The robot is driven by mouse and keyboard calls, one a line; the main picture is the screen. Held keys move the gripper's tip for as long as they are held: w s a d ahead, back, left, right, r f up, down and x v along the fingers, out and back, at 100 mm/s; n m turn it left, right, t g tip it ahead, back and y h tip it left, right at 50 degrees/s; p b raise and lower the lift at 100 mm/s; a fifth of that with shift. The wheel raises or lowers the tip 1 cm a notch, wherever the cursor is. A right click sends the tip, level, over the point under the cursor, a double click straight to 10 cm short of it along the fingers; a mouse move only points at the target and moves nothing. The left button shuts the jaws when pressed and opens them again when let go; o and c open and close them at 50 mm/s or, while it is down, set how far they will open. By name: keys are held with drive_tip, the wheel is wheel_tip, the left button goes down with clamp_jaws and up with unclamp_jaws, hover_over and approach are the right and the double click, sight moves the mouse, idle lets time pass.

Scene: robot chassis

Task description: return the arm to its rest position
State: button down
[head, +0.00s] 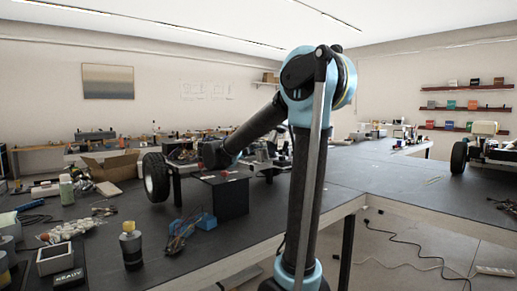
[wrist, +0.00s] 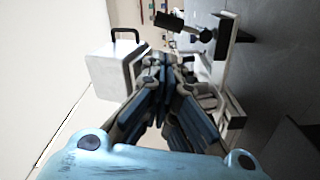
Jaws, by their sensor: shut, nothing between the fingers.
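My arm (head: 310,170) rises in the middle of the head view. It bends at a blue elbow at the top, and the forearm reaches down and left over the bench to a dark wrist joint. My gripper is not clear in the head view, as the wrist hides it. In the wrist view my gripper (wrist: 165,68) has its fingers together, shut and empty. A wheeled chassis (head: 180,167) stands on the bench just beyond the wrist; a black wheel shows at its left. A white box with a black handle (wrist: 118,68) is left of the fingers in the wrist view.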

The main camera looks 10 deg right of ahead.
drive_tip(key=s+d+f+m+g+y, duration=0.1)
drive_tip(key=s+d+f+g+y, duration=0.25)
drive_tip(key=s+f, duration=0.55)
drive_tip(key=s+d+f+g+y, duration=0.25)
drive_tip(key=s+d+f, duration=0.25)
drive_tip(key=s+f, duration=0.35)
drive_tip(key=s+a+f+m+y, duration=0.1)
drive_tip(key=s+a+f+y, duration=0.3)
drive_tip(key=s+f, duration=0.4)
drive_tip(key=s+a+f+y, duration=0.5)
drive_tip(key=s+f, duration=0.4)
drive_tip(key=s, duration=0.1)
drive_tip(key=shift+a+f+m+g+y, duration=0.15)
drive_tip(key=shift+a+m+g+y, duration=0.15)
drive_tip(key=shift+a+m+g, duration=0.1)
drive_tip(key=shift+w, duration=0.1)
